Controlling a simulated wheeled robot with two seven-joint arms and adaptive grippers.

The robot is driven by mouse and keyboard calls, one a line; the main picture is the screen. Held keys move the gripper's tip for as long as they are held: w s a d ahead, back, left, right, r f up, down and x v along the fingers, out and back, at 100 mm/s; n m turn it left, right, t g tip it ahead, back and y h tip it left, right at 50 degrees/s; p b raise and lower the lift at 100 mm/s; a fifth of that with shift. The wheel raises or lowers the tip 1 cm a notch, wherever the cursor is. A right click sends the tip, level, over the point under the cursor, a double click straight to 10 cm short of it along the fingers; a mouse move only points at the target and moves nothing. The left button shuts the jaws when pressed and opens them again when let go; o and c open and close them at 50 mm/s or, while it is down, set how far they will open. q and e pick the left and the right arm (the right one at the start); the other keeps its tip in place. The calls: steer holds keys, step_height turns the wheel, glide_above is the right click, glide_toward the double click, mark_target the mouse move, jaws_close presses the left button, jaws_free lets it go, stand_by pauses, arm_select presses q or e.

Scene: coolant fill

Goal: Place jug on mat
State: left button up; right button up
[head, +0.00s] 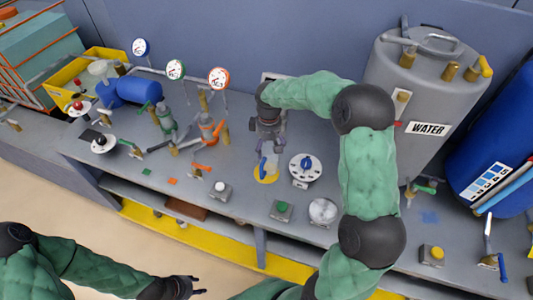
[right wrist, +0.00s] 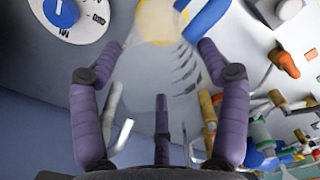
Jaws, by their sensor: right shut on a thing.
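The jug (head: 272,158) is pale and see-through, with a blue handle that also shows in the right wrist view (right wrist: 205,18). My right gripper (head: 268,138) reaches down on it from above. In the right wrist view my gripper's purple fingers (right wrist: 162,62) are shut on the jug's pale body (right wrist: 155,75), one on each side. The round yellow mat (head: 262,179) lies on the bench under the jug and is partly hidden by it. I cannot tell if the jug touches the mat. My left gripper (head: 196,285) is empty, with its fingers apart, in front of the bench.
A white dial (head: 305,167) with a blue knob is close right of the jug. A green button box (head: 282,210) and a white button box (head: 221,190) stand in front. The large grey WATER tank (head: 420,85) is at right. Gauges and valves crowd the left.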

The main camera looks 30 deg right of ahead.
steer(key=shift+w+f, duration=0.85)
steer(key=shift+f, duration=0.2)
steer(key=shift+d+f+b, duration=0.1)
steer(key=shift+f+b, duration=0.25)
steer(key=shift+f, duration=1.05)
steer(key=shift+f, duration=0.15)
steer(key=o, duration=1.5)
step_height(320, 180, up, 12)
steer(key=shift+r+p, duration=0.15)
steer(key=shift+p, duration=0.85)
